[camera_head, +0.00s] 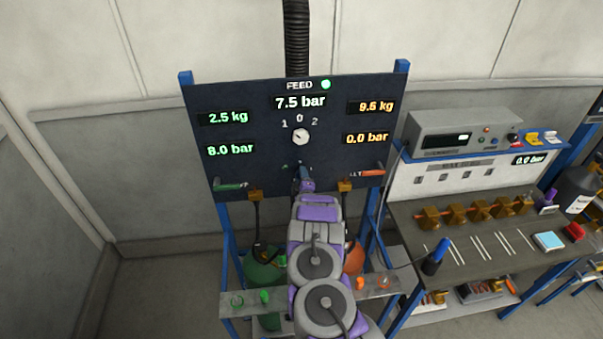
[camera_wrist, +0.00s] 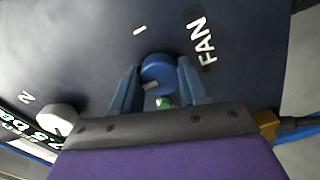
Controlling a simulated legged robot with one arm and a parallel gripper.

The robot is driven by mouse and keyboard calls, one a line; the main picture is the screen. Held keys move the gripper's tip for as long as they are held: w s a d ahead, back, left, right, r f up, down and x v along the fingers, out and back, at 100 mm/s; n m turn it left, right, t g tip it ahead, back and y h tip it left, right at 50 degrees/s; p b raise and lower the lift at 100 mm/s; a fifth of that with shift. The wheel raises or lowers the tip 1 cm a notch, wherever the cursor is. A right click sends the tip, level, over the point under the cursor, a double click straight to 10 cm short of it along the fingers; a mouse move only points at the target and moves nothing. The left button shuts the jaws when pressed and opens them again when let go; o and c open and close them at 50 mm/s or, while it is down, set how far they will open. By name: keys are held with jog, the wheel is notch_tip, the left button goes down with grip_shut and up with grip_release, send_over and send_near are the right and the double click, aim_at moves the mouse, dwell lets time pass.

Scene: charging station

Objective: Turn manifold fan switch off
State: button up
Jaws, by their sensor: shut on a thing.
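The fan switch is a round blue knob (camera_wrist: 160,70) on the dark panel. It shows in the wrist view beside the white label FAN (camera_wrist: 204,42) and a white tick or digit 1 (camera_wrist: 139,31). A small pale mark sits near the knob's lower edge. My gripper (camera_wrist: 157,78) has one blue finger on each side of the knob and is shut on it. In the head view my gripper (camera_head: 304,173) reaches the panel's lower middle and hides most of the switch. A small green lamp (camera_wrist: 163,101) shows between the fingers.
The feed panel (camera_head: 255,165) carries a white selector knob (camera_head: 300,137) above my gripper and several lit readouts. A green handle (camera_head: 229,186) and an orange handle (camera_head: 372,173) flank it below. A workbench (camera_head: 425,230) with instruments stands at right.

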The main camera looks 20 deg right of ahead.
jog(key=shift+a+f+n, duration=0.1)
jog(key=shift+a+n, duration=0.05)
jog(key=shift+n, duration=0.25)
jog(key=o, duration=1.1)
jog(key=shift+w, duration=0.1)
jog(key=shift+c, duration=0.2)
jog(key=v, duration=1.7)
jog(key=shift+s, duration=0.25)
jog(key=shift+b, duration=0.3)
